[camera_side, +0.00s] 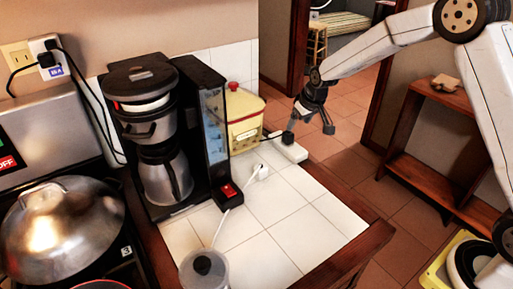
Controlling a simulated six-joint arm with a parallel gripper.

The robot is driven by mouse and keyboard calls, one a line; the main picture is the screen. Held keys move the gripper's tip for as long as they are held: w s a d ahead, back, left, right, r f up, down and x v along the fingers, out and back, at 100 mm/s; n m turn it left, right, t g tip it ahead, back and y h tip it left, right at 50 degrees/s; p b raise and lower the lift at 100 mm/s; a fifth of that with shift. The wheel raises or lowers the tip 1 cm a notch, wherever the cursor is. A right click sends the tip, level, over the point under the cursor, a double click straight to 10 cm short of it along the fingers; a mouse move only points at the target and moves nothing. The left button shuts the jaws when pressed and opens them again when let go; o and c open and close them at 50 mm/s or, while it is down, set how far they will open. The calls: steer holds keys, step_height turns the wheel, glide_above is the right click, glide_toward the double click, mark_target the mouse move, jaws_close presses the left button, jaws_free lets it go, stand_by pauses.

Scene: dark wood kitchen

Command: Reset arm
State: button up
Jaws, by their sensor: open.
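My gripper (313,122) hangs at the end of my white arm, in the upper middle of the side view. It is near the far right corner of the tiled counter (285,205), pointing down. Its dark fingers are apart, with one finger over the open floor side. Nothing shows between them. One finger appears close to a white power strip (287,147) at the counter's far edge; I cannot tell if they touch.
A black coffee maker (165,130) with a steel jug stands on the left of the counter. Behind it is a yellow box (243,118). A white plug (262,171) and cord lie on the tiles. A grinder-like cup (204,270) stands in front. A domed pan (62,228) sits left.

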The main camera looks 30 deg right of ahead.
steer(key=s+a+g, duration=0.1)
steer(key=s+a, duration=0.1)
steer(key=s, duration=1.1)
steer(key=s+a, duration=0.3)
steer(key=s, duration=1.1)
steer(key=shift+r+g, duration=0.4)
steer(key=shift+r, duration=0.05)
